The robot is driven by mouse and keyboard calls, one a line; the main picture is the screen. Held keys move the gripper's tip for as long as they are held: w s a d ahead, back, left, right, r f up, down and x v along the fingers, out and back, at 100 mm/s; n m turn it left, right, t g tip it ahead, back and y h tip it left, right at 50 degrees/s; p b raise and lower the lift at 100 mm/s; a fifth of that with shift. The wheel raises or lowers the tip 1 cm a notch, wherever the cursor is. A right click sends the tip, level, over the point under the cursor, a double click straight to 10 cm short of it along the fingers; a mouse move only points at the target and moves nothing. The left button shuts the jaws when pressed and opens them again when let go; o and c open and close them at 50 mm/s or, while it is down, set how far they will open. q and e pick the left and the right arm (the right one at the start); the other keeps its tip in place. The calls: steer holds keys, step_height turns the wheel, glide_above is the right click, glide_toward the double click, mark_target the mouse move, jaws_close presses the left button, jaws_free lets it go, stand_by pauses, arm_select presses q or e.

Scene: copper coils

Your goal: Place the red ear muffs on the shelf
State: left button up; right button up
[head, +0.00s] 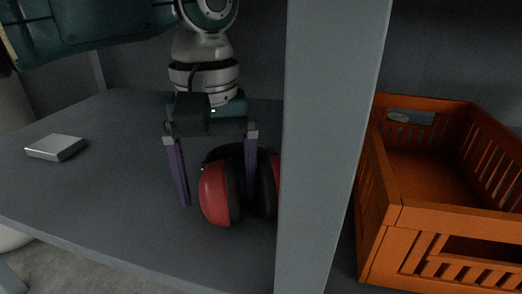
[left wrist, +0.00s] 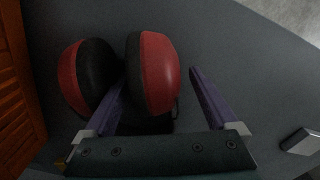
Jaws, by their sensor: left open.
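The red ear muffs (head: 217,193) with black cushions rest on the grey shelf (head: 110,190), just left of the upright post, which hides part of their right cup. They also show in the left wrist view (left wrist: 158,75). My left gripper (head: 218,200) is open. Its purple fingers point down, one on the left side of the ear muffs and one at their middle. In the left wrist view one finger reaches between the two cups and the other is outside the red cup, with a gap to it. My right gripper is not in view.
A grey post (head: 325,150) stands right beside the ear muffs. An orange slatted crate (head: 385,215) is to the right of the post. A small silver box (head: 55,147) lies on the shelf at the left. The shelf between box and gripper is clear.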

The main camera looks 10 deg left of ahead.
arm_select(q)
steer(key=shift+r, duration=0.1)
step_height(320, 180, up, 8)
steer(key=p, duration=0.5)
steer(key=shift+p, duration=0.35)
steer(key=shift+f, duration=0.2)
